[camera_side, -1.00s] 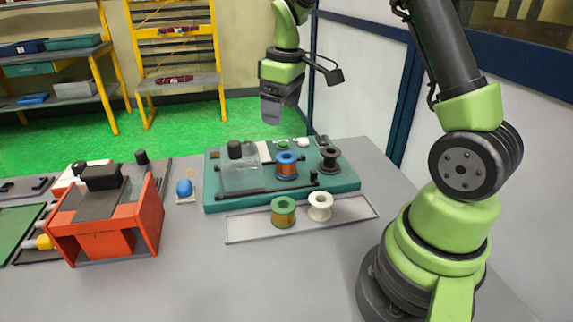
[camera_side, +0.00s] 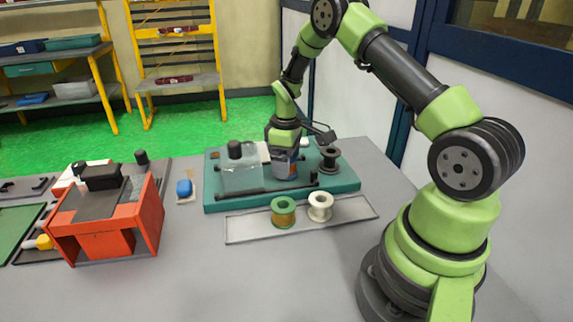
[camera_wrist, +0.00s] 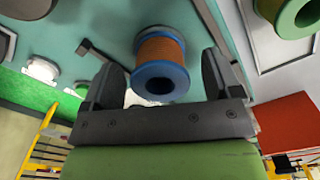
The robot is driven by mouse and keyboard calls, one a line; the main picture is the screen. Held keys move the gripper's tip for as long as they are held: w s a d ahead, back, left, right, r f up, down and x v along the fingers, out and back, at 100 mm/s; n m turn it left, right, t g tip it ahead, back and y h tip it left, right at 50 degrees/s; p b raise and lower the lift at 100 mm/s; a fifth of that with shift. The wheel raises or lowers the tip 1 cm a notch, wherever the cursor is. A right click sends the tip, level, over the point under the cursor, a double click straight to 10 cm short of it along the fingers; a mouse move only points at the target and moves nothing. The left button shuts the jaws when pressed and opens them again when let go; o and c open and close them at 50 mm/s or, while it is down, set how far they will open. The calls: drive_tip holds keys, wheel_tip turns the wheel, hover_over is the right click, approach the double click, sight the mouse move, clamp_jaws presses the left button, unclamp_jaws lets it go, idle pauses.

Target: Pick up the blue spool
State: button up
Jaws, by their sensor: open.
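The blue spool (camera_wrist: 160,72), with blue flanges and copper-coloured wire, stands on the teal board (camera_side: 228,202). In the wrist view it sits between the two dark fingers of my gripper (camera_wrist: 160,85), with a gap on each side. My gripper is open. In the side view my gripper (camera_side: 286,165) points down over the spool, and its fingers hide most of it; only a bit of blue shows beside them.
A green spool (camera_side: 283,218) and a white spool (camera_side: 320,213) stand on a pale tray (camera_side: 241,232) in front. A dark spool (camera_side: 329,165) is close on the right. A clear box (camera_side: 240,180) with a black knob is close on the left.

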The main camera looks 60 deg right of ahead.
drive_tip(key=shift+f, duration=0.55)
drive_tip(key=c, duration=1.1)
drive_tip(key=shift+r, duration=0.1)
